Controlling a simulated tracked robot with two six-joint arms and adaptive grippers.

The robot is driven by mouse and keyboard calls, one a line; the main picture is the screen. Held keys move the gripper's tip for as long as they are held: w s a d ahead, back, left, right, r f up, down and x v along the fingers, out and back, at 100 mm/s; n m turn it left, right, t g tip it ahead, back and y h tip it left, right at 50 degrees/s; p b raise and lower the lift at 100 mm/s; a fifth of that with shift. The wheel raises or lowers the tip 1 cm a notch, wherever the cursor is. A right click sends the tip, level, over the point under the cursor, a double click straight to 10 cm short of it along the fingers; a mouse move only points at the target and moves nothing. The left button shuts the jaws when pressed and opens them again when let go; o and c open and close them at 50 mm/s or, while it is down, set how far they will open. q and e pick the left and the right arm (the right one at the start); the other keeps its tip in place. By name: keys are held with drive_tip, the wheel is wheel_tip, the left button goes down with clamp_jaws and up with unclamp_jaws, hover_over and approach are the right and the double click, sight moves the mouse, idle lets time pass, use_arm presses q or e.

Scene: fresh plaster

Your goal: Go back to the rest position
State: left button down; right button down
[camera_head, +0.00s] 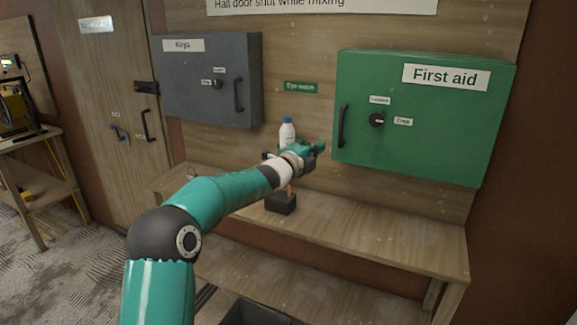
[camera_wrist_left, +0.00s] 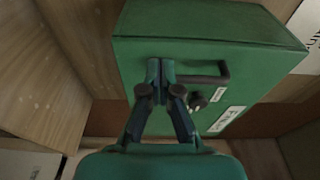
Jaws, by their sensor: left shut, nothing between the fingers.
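My left gripper (camera_head: 318,147) is shut and empty, in front of the wall and above the bench, just left of the green First aid cabinet (camera_head: 420,150). In the left wrist view the shut fingers (camera_wrist_left: 160,66) point towards the cabinet (camera_wrist_left: 190,60), near its black handle (camera_wrist_left: 205,76); I cannot tell whether they touch it. The cabinet door is closed, with a dark knob (camera_head: 377,120) beside the handle. My right gripper does not show in either view.
A wooden bench (camera_head: 390,240) runs along the wall under the cabinets. A white bottle with a blue cap (camera_head: 287,132) stands behind my left wrist, and a small dark block (camera_head: 281,203) sits on the bench. A closed grey Keys cabinet (camera_head: 208,80) hangs left.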

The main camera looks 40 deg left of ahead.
use_arm(q)
drive_tip(key=s+a, duration=0.4)
drive_tip(key=s, duration=0.2)
drive_tip(key=w+d+f+g+h, duration=0.2)
drive_tip(key=d+f, duration=0.5)
drive_tip(key=f, duration=0.2)
drive_tip(key=w+d+f+g+h, duration=0.1)
drive_tip(key=w+d+f+h, duration=0.1)
drive_tip(key=d+f, duration=0.55)
drive_tip(key=s+d+f+n+g+h, duration=0.15)
drive_tip(key=s+d+f, duration=0.35)
drive_tip(key=f, duration=0.5)
drive_tip(key=s+d+f+n+g, duration=0.3)
drive_tip(key=d+f, duration=0.5)
drive_tip(key=f, duration=0.2)
drive_tip(key=s+d+f+n+g, duration=0.5)
drive_tip(key=s+d+f, duration=0.3)
drive_tip(key=s+f, duration=0.45)
drive_tip(key=s+d+f+n+g, duration=0.1)
drive_tip(key=s+n+g, duration=0.1)
drive_tip(key=s+n, duration=0.3)
drive_tip(key=s+f+n+g, duration=0.2)
drive_tip(key=s+n, duration=0.3)
drive_tip(key=s, duration=0.9)
drive_tip(key=shift+d+f+g+b, duration=0.15)
drive_tip(key=shift+d+g+b, duration=0.2)
drive_tip(key=shift+g+b, duration=0.1)
